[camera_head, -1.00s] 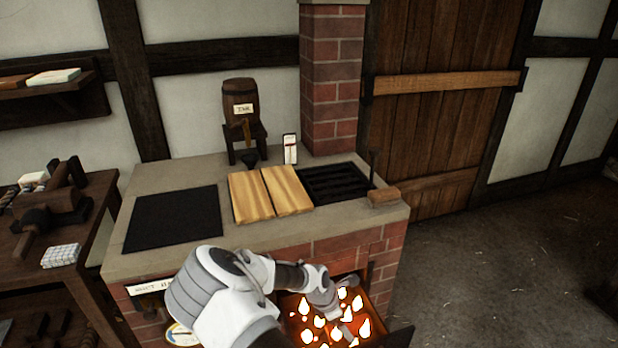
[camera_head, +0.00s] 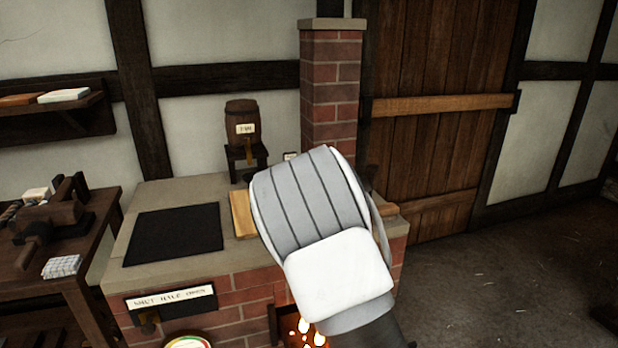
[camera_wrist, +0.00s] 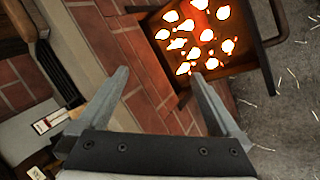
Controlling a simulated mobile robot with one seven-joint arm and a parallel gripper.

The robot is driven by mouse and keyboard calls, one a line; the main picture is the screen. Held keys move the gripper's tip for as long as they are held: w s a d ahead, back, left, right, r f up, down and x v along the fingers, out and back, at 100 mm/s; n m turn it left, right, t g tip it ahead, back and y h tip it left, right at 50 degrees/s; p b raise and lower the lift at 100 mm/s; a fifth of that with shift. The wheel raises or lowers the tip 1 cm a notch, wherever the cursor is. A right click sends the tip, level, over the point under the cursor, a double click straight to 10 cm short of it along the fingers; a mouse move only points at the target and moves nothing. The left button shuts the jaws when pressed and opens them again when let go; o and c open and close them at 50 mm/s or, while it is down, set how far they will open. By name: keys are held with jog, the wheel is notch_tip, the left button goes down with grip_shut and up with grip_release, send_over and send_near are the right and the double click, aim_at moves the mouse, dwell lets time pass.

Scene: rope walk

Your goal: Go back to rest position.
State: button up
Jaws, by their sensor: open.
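My gripper (camera_wrist: 162,95) shows in the wrist view with its two grey fingers spread apart and nothing between them. Beyond the fingers are the brick side of the stove and the open firebox (camera_wrist: 196,38) with glowing coals. In the head view my white and grey arm rises in front of the stove (camera_head: 240,290). It hides the gripper itself, most of the wooden boards (camera_head: 241,214) and the grate. The firebox (camera_head: 300,330) shows only in part below the arm.
A black plate (camera_head: 174,234) lies on the stove top at left. A small barrel (camera_head: 241,122) stands on a stand at the back. A workbench (camera_head: 75,265) with tools is at left, a brick chimney (camera_head: 331,85) behind. The floor (camera_head: 490,275) at right is largely clear.

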jog(key=s+d+r+m+h+b, duration=0.1)
jog(key=s+d+r+m+b, duration=0.1)
jog(key=s+d+r+m, duration=0.5)
jog(key=s+d+r+m+h+b, duration=0.1)
jog(key=s+d+r+m+b, duration=0.15)
jog(key=s+r, duration=0.45)
jog(key=s+a+r+m+y+b, duration=0.1)
jog(key=s+a+r+m, duration=0.1)
jog(key=s, duration=0.7)
jog(key=s+a+r+m+g+y+b, duration=0.1)
jog(key=s+a+r+m+y, duration=0.1)
jog(key=s, duration=0.8)
jog(key=shift+s+a, duration=0.15)
jog(key=shift+a, duration=0.1)
jog(key=r+p, duration=0.7)
jog(key=r, duration=0.1)
jog(key=r+p, duration=0.7)
jog(key=p, duration=0.1)
jog(key=shift+w+d+r+p, duration=0.1)
jog(key=shift+w+r+p, duration=0.1)
jog(key=shift+r+p, duration=0.15)
jog(key=shift+c, duration=0.2)
